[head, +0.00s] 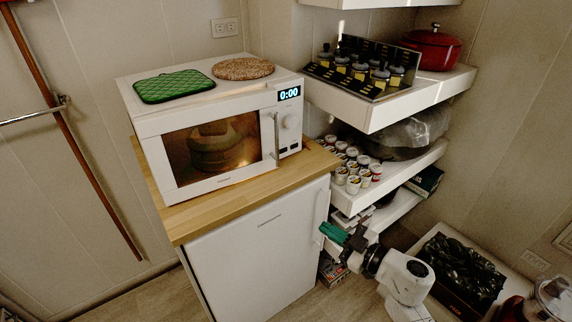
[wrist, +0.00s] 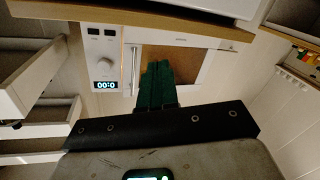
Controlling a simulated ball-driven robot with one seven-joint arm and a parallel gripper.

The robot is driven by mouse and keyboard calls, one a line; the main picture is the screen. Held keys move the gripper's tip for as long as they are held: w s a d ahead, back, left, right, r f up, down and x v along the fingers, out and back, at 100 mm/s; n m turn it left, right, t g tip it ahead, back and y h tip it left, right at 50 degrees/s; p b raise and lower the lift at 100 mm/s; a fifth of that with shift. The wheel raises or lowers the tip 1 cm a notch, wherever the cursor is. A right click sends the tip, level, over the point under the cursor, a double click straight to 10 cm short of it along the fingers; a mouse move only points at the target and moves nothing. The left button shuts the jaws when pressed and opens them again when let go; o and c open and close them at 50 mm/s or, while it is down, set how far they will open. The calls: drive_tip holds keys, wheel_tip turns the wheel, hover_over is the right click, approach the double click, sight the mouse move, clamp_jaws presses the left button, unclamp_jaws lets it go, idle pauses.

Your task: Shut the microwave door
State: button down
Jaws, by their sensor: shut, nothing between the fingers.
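The white microwave (head: 225,183) stands on a wooden counter top. Its door (head: 210,150), with a dark window and a vertical handle (head: 276,136), looks flush or nearly flush with the front; I cannot tell if a small gap remains. A warm glow and a rounded shape show behind the window. My gripper (head: 333,234), with green fingers, is shut and empty, low to the right of the counter and apart from the microwave. In the wrist view its fingers (wrist: 155,85) overlap the door window, beside the handle (wrist: 134,70).
A green pot holder (head: 174,86) and a round woven mat (head: 243,69) lie on the microwave. A white fridge (head: 255,255) is under the counter. Shelves (head: 390,113) with bottles and jars stand at right. A black crate (head: 455,275) sits low at right.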

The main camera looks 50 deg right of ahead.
drive_tip(key=w+d+r+m+h+p, duration=0.1)
drive_tip(key=w+d+r+m+h, duration=0.15)
drive_tip(key=w+r+m, duration=0.35)
drive_tip(key=b, duration=0.2)
approach(273, 152)
drive_tip(key=a+x, duration=0.1)
drive_tip(key=x, duration=0.2)
drive_tip(key=shift+a+f, duration=0.1)
drive_tip(key=shift+a, duration=0.05)
idle(0.3)
drive_tip(key=w+d, duration=0.1)
drive_tip(key=w+d+p, duration=0.1)
drive_tip(key=w, duration=0.1)
drive_tip(key=shift+p, duration=0.3)
drive_tip(key=shift+w+r+n, duration=0.15)
drive_tip(key=shift+r+n, duration=0.05)
drive_tip(key=shift+n, duration=0.1)
